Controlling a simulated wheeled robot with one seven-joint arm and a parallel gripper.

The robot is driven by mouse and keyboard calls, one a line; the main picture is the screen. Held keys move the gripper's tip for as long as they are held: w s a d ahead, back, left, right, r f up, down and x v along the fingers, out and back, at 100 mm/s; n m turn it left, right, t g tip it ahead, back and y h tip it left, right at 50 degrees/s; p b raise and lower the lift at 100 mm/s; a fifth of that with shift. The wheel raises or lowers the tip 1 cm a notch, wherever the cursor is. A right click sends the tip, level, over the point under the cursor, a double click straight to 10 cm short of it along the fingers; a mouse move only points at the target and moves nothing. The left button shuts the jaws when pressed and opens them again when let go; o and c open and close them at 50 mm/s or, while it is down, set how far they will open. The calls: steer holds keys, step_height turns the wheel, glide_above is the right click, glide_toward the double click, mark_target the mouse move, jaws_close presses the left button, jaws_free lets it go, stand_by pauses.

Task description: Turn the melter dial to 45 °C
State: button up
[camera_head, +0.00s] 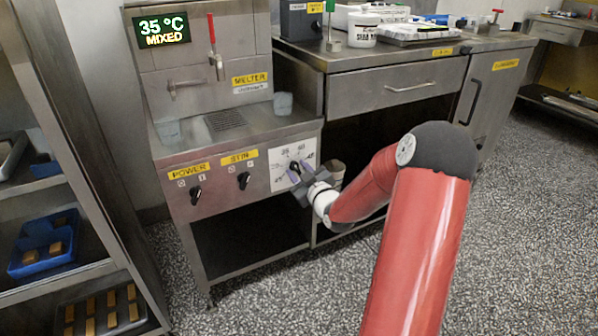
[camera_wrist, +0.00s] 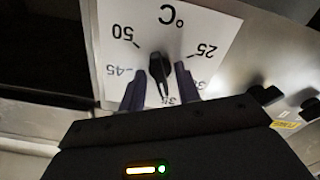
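The melter dial is a black knob (camera_wrist: 159,68) on a white scale plate (camera_wrist: 112,35) marked in °C, seen upside down in the wrist view. Its narrow end points down in that view, towards the 35 mark, which is partly hidden. The 45 mark is at the left, behind or beside one finger. My gripper (camera_head: 296,174) is at the dial. Its two fingers stand on either side of the knob, with visible gaps, open.
The POWER knob (camera_head: 196,192) and STIR knob (camera_head: 244,180) are on the same panel, left of the dial. A red-handled lever (camera_head: 212,45) is above. A shelf rack with blue trays (camera_head: 42,245) stands at the left. Speckled floor lies open in front.

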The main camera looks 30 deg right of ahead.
steer(key=c, duration=0.7)
steer(key=shift+o, duration=0.2)
steer(key=shift+m, duration=0.3)
steer(key=m, duration=0.3)
steer(key=shift+m+b, duration=0.3)
steer(key=shift+b, duration=0.1)
steer(key=m, duration=0.4)
steer(key=shift+m, duration=0.3)
steer(key=m+p, duration=0.2)
steer(key=m, duration=0.3)
steer(key=shift+m, duration=0.3)
steer(key=m+p, duration=0.2)
steer(key=m, duration=0.3)
steer(key=shift+f+m, duration=0.1)
steer(key=shift+m, duration=0.2)
